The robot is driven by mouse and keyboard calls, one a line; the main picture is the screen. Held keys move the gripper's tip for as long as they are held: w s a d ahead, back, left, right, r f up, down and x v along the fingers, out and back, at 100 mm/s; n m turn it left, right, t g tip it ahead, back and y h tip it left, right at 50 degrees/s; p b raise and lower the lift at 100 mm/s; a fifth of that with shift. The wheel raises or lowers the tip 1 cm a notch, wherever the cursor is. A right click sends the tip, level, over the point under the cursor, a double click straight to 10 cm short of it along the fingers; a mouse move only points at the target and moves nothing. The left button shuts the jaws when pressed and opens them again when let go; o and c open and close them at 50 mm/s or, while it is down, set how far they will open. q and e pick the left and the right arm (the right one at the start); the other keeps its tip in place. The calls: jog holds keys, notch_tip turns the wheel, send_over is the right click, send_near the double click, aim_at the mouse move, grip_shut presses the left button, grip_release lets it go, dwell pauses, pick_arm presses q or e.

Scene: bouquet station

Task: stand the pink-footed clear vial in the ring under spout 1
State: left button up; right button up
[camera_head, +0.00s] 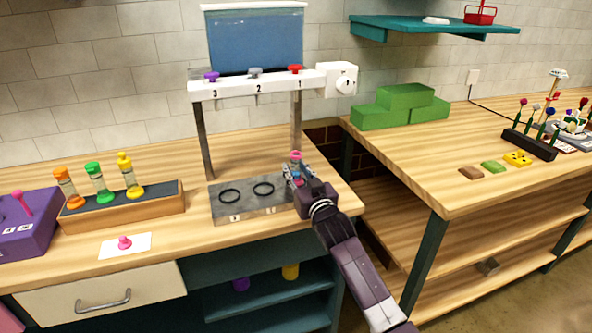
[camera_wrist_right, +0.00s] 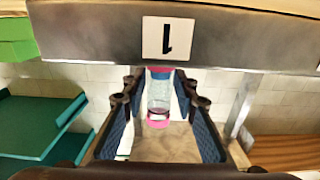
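The clear vial with pink ends stands upright at the right end of the grey plate (camera_head: 225,209), below spout 1 (camera_head: 297,84). Its pink top (camera_head: 295,155) shows above my right gripper (camera_head: 297,172). In the right wrist view, which is upside down, the vial (camera_wrist_right: 159,95) is between the fingers of my right gripper (camera_wrist_right: 160,105). The fingers look apart, with gaps on both sides of the vial. The vial's lower end is by the plate edge marked 1 (camera_wrist_right: 167,38). The ring there is hidden by my gripper. My left gripper is out of view.
Two empty black rings (camera_head: 230,196) lie to the left on the plate. A wooden rack (camera_head: 140,205) holds orange, green and yellow vials. A pink stopper-like piece (camera_head: 124,242) lies on a white card (camera_head: 108,251). Green blocks (camera_head: 405,96) are on the right table.

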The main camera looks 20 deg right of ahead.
jog(key=shift+o, duration=0.9)
jog(key=shift+r, duration=0.1)
jog(key=s, duration=1.2)
jog(key=shift+d+b, duration=0.2)
jog(key=shift+b, duration=0.1)
